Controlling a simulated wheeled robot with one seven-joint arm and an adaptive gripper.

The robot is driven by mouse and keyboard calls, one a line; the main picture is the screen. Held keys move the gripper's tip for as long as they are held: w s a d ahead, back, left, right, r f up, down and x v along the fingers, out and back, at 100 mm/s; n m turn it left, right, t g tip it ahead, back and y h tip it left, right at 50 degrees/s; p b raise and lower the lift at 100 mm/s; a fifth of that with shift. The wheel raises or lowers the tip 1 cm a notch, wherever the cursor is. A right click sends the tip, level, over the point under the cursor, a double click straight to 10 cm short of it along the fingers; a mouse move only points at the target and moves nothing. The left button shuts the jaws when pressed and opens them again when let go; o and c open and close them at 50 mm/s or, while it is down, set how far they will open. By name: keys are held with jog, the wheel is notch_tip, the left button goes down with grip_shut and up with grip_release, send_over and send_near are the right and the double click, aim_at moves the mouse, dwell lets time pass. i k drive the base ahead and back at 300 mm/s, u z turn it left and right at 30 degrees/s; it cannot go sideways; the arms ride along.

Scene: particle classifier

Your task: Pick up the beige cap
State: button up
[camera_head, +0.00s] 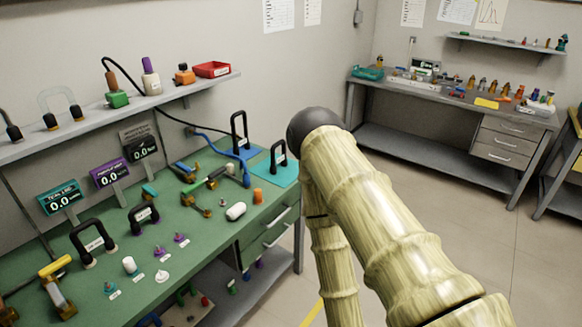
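I cannot tell for sure which thing is the beige cap. Several small pale pieces lie on the green-topped bench at left. A cream-white cylinder (236,211) lies on its side near the bench's right part. A small white cylinder (129,265) stands near the front left, and a white cone-like piece (162,276) is beside it on the right. My arm, with a pale wood-like surface, rises from the lower right to a dark rounded joint and then runs down. My gripper is not in view.
The green bench (205,258) also holds black-handled tools (92,242), displays (60,197) and an orange cylinder (257,196). A shelf (150,104) runs above it. A second bench (440,94) stands at the back right. Open floor (480,240) lies right of my arm.

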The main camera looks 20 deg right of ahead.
aim_at(230, 170)
jog(key=u, duration=0.3)
jog(key=k, duration=1.15)
jog(key=z, duration=0.7)
jog(key=i, duration=1.95)
jog(key=u, duration=0.85)
